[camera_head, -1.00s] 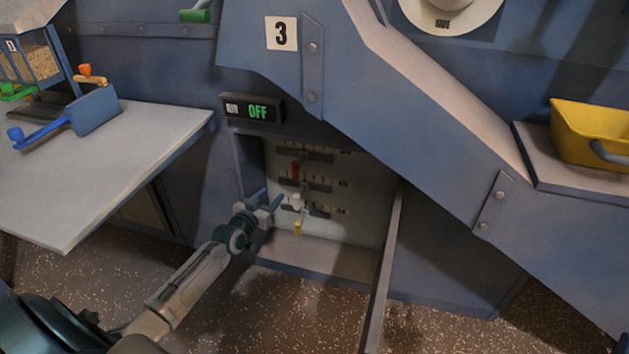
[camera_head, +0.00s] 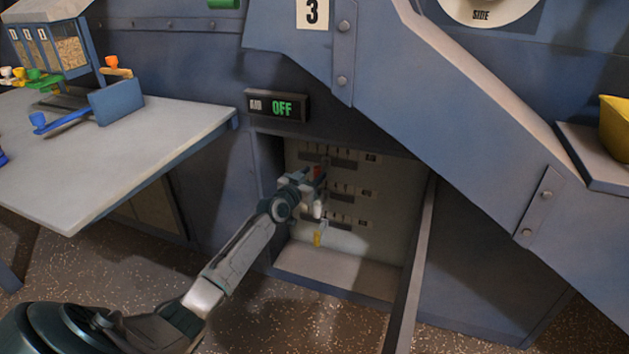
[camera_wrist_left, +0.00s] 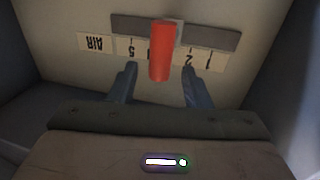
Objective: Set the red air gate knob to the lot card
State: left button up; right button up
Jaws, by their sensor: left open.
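The red knob (camera_wrist_left: 160,52) stands out from a slotted scale strip (camera_wrist_left: 215,36) in the left wrist view. The strip shows upside-down marks reading AIR, 5, 2 and 1, and the knob covers marks between 5 and 2. My left gripper (camera_wrist_left: 160,84) is open, with one finger on each side of the knob's near end and visible gaps. In the head view my left gripper (camera_head: 318,178) is inside the recess, partly hiding the red knob (camera_head: 316,172). I cannot make out a lot card. My right gripper is not in view.
A white knob (camera_head: 318,208) and a yellow knob (camera_head: 320,236) sit lower on the recess panel. A display (camera_head: 278,106) above reads OFF. An open door edge (camera_head: 412,270) bounds the right side. A grey table (camera_head: 120,165) stands left.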

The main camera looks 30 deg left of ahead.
pick_arm(q)
jog(key=shift+w, duration=0.7)
